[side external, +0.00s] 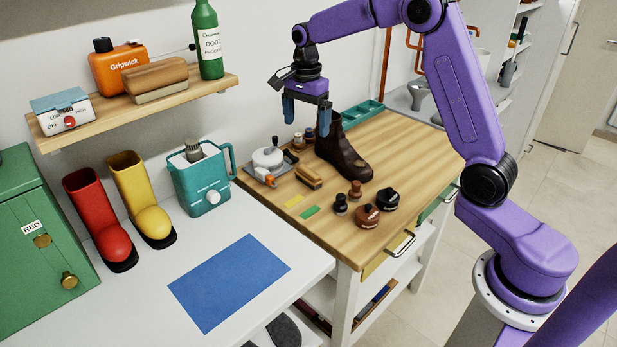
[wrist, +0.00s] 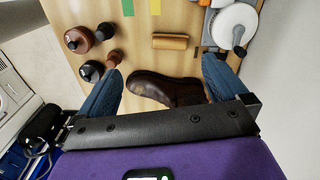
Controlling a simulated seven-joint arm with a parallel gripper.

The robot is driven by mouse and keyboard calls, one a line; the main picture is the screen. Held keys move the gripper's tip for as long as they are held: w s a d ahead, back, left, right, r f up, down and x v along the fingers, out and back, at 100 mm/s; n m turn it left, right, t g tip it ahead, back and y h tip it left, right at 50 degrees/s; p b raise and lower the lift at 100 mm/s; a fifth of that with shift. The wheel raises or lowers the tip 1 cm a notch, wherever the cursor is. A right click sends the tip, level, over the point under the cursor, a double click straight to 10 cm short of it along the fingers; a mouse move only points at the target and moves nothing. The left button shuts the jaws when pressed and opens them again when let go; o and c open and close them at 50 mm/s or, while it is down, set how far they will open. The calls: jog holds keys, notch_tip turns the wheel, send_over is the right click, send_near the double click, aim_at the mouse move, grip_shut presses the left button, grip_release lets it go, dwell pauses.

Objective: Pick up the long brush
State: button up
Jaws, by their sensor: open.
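A wooden oblong brush (side external: 308,177) lies on the wooden worktop, left of the dark brown boot (side external: 345,152). In the wrist view the brush (wrist: 170,41) lies crosswise above the boot (wrist: 160,88). A larger brown oblong brush (side external: 156,79) lies on the wall shelf; I cannot tell which one the task calls long. My gripper (side external: 306,116) is open and empty, pointing down above the worktop beside the boot's upper part. In the wrist view its blue fingers (wrist: 162,68) stand apart, with the boot's toe between them and the brush beyond their tips.
Round dark and brown daubers (side external: 366,215) stand right of the brush. A white round device (side external: 268,158) and small jars (side external: 298,141) stand on its left and behind. Yellow and green strips (side external: 309,211) lie in front. A teal tray (side external: 362,114) is at the back.

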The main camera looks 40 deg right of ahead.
jog(key=w+d+m, duration=0.2)
jog(key=d+m, duration=0.1)
send_over(308, 170)
jog(key=f, duration=1.3)
jog(key=shift+s+d, duration=0.2)
jog(key=shift+d, duration=0.05)
jog(key=shift+w+a+f, duration=0.1)
jog(key=shift+a+f, duration=0.05)
jog(key=shift+f, duration=1.15)
jog(key=shift+a+f, duration=0.1)
jog(key=shift+f, duration=1.2)
jog(key=c, duration=0.7)
